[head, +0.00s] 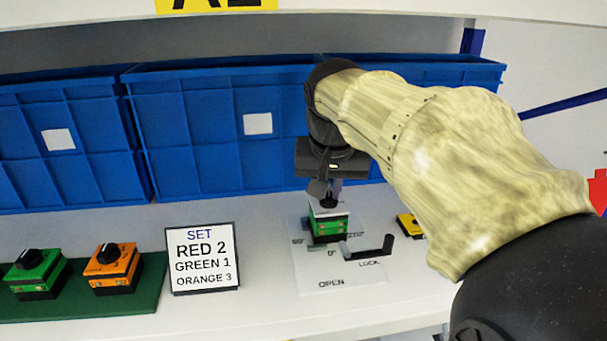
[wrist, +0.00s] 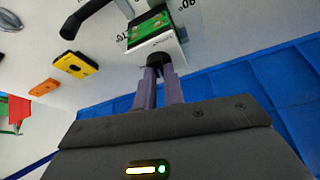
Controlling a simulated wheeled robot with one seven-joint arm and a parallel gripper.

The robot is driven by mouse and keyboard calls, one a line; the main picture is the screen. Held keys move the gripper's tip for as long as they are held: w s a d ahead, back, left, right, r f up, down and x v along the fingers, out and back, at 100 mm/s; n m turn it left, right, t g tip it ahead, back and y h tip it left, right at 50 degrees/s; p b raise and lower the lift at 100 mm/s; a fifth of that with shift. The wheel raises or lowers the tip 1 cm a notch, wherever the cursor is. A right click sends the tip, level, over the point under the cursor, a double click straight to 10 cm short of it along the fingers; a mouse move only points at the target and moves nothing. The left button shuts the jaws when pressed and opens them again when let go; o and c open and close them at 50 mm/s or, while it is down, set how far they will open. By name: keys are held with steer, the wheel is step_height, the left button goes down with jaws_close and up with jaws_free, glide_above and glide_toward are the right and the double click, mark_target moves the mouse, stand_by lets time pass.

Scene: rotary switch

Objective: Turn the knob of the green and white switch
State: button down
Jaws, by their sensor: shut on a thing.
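The green and white switch (head: 330,226) stands on a white printed plate (head: 345,277) on the shelf, right of centre in the head view. It also shows in the wrist view (wrist: 150,30), with its white top face towards me. My gripper (head: 331,193) points down onto it from above, and its two fingers (wrist: 160,82) are shut on the black knob (wrist: 157,64). The fingers cover part of the knob, so I cannot read its pointer. My forearm comes in from the right.
A black bent handle (head: 367,248) sits close in front of the switch. A yellow block (head: 410,225) lies to the right. A sign (head: 202,258), an orange switch (head: 111,268) and a green switch (head: 36,272) stand left. Blue bins (head: 215,125) line the back. An upper shelf edge runs overhead.

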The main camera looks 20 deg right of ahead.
steer(key=shift+s+d+n+y+p, duration=0.1)
steer(key=shift+n+y+p, duration=0.4)
steer(key=shift+n, duration=0.8)
steer(key=c, duration=1.5)
jaws_free()
steer(key=shift+t, duration=0.3)
